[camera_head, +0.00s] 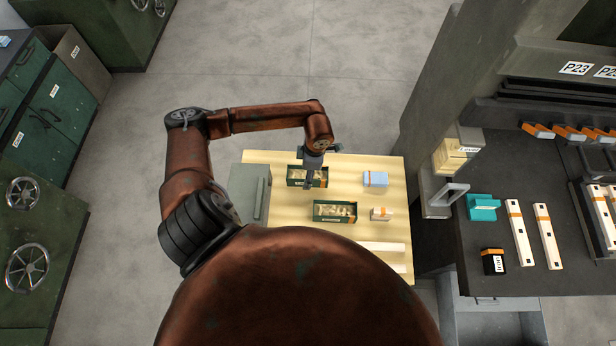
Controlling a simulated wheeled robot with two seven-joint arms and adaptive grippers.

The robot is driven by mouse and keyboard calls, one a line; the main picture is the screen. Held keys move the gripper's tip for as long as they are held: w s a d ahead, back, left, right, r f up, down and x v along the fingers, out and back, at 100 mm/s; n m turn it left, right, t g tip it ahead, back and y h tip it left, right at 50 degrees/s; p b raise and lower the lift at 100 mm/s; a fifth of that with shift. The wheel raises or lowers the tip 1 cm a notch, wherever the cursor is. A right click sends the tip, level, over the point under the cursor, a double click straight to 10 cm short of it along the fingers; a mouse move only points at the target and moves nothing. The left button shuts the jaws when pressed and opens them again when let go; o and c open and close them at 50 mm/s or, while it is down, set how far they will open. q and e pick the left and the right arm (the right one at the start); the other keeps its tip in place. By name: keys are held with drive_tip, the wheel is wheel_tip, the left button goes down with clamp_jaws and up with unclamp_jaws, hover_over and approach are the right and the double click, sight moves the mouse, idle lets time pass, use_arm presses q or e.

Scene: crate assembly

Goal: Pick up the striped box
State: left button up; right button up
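A small whitish box with an orange stripe (381,214) sits on the light wooden table (262,157), to the right of the near green crate (320,217). A pale blue box with a lighter band (375,179) sits farther back on the table. Which of these is the striped box I cannot tell for sure. My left gripper (309,181) points down over the far green crate (293,183), to the left of both boxes. Its fingers are too small and dark to tell open from shut, and I see nothing held. My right gripper is not in view.
Both green crates hold pale filling. A grey-green case (262,194) stands at the table's left side. Pale flat pieces (383,247) lie at the near edge. A dark workbench (447,262) with white-and-orange bars, a teal part (482,207) and a black box (493,262) stands right.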

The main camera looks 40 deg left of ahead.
use_arm(q)
drive_tip(key=shift+c, duration=0.7)
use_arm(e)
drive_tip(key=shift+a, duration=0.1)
use_arm(q)
drive_tip(key=c, duration=1.2)
drive_tip(key=shift+c, duration=0.2)
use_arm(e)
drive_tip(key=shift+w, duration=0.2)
use_arm(q)
drive_tip(key=shift+r, duration=0.5)
wheel_tip(320, 180, up, 2)
drive_tip(key=shift+w+r, duration=0.1)
drive_tip(key=shift+r, duration=0.05)
drive_tip(key=s+d+r+p, duration=0.2)
drive_tip(key=s+d+r, duration=0.7)
drive_tip(key=d, duration=0.2)
drive_tip(key=shift+r, duration=0.4)
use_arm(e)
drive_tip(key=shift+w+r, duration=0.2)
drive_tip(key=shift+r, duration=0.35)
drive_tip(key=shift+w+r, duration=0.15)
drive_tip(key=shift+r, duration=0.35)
